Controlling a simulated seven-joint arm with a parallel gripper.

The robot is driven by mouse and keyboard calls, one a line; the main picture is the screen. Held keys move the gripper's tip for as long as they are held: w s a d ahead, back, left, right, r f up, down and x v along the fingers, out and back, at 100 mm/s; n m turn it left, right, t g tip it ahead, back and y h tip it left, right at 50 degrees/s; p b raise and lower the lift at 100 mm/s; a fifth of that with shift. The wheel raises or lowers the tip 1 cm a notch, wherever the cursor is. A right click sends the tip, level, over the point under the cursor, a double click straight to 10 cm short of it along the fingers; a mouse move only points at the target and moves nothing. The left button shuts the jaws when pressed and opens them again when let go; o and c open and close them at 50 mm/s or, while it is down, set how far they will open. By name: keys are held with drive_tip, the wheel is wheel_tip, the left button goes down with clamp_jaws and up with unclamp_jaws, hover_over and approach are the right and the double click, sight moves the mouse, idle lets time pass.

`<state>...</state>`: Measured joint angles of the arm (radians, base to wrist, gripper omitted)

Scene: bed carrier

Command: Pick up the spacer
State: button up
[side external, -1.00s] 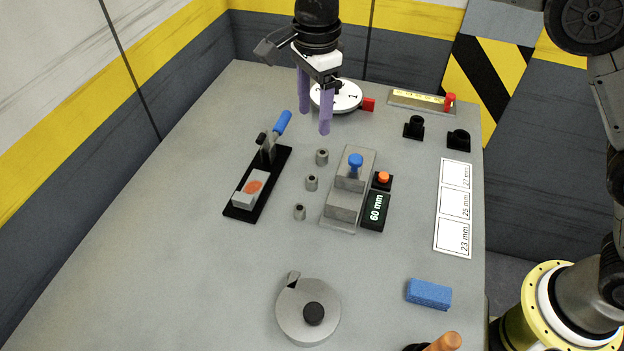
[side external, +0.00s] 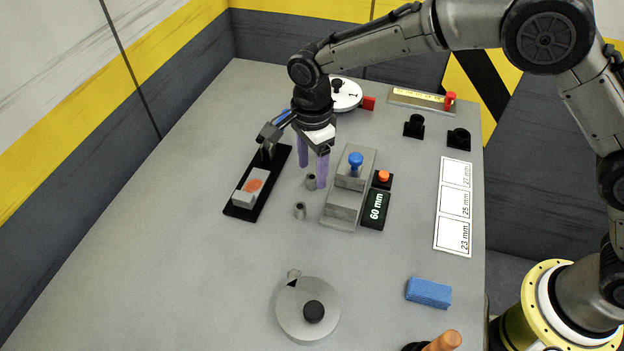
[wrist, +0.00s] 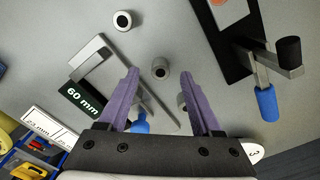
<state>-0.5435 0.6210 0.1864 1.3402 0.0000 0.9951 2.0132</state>
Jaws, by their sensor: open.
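Three small grey cylindrical spacers with holes stand on the table. The nearest spacer (side external: 300,210) stands clear in the side view; it also shows in the wrist view (wrist: 123,20). The middle spacer (side external: 311,182) shows between the fingertips in both views, including the wrist view (wrist: 160,68). The third spacer (wrist: 182,103) is partly behind a finger in the wrist view and hidden by my gripper in the side view. My gripper (side external: 312,176) is open, its purple fingers pointing down; both fingers show in the wrist view (wrist: 160,74). I cannot tell its exact height above the middle spacer.
A grey stepped block with a blue knob (side external: 355,161) and a 60 mm display (side external: 375,208) stand right of the spacers. A black clamp base (side external: 241,213) lies left. White size-marked cards (side external: 454,206) lie further right. The table's front left is clear.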

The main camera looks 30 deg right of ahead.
drive_tip(key=shift+f, duration=1)
clamp_jaws()
